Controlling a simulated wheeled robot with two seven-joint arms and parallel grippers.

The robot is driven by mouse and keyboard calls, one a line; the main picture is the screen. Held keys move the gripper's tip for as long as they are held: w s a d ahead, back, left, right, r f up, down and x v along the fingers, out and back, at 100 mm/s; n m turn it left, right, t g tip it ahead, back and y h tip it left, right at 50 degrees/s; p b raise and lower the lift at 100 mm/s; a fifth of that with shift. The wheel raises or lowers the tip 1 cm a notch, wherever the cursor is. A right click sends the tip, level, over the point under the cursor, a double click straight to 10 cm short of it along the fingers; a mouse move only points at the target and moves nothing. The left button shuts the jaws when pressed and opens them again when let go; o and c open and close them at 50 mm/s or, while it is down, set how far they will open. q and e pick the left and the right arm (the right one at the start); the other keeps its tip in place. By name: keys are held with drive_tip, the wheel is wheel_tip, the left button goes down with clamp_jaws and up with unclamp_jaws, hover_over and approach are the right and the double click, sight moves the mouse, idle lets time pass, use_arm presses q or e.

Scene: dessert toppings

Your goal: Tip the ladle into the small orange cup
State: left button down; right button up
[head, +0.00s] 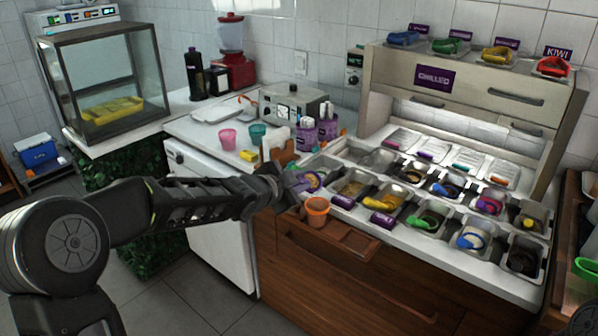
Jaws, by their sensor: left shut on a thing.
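The small orange cup (317,211) stands upright on the wooden ledge at the front left of the topping counter. My left gripper (280,187) reaches in from the left and is shut on a purple ladle (298,184). The ladle is just above and to the left of the orange cup, over the corner of the front-left topping pan. Its bowl is small and partly merges with the pan behind it, so I cannot tell its tilt or what it holds. My right gripper is not in view.
Several metal topping pans (426,218) with coloured ladles fill the counter to the right. A pink cup (228,139) and a teal cup (257,134) stand on the white counter behind my left arm. A wooden tray (352,236) section beside the orange cup is clear.

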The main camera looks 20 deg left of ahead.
use_arm(q)
drive_tip(key=m+p, duration=0.3)
drive_tip(key=shift+s+d+m+h, duration=0.1)
drive_tip(key=shift+s+m+h, duration=0.1)
drive_tip(key=shift+m+h, duration=0.15)
drive_tip(key=shift+s+d+f+m+g+h+p, duration=0.15)
drive_tip(key=shift+m+g+p, duration=0.2)
drive_tip(key=shift+m, duration=0.3)
drive_tip(key=shift+m+g+h+p, duration=0.1)
drive_tip(key=shift+m+g+p, duration=0.05)
drive_tip(key=shift+m+p, duration=0.4)
drive_tip(key=m, duration=0.4)
drive_tip(key=d+m+g+y+p, duration=0.1)
drive_tip(key=m, duration=0.3)
drive_tip(key=s+d+f+m+g+p, duration=0.1)
drive_tip(key=m, duration=0.3)
drive_tip(key=shift+s+d+y, duration=0.1)
drive_tip(key=shift+d+y, duration=0.1)
drive_tip(key=shift+y, duration=0.2)
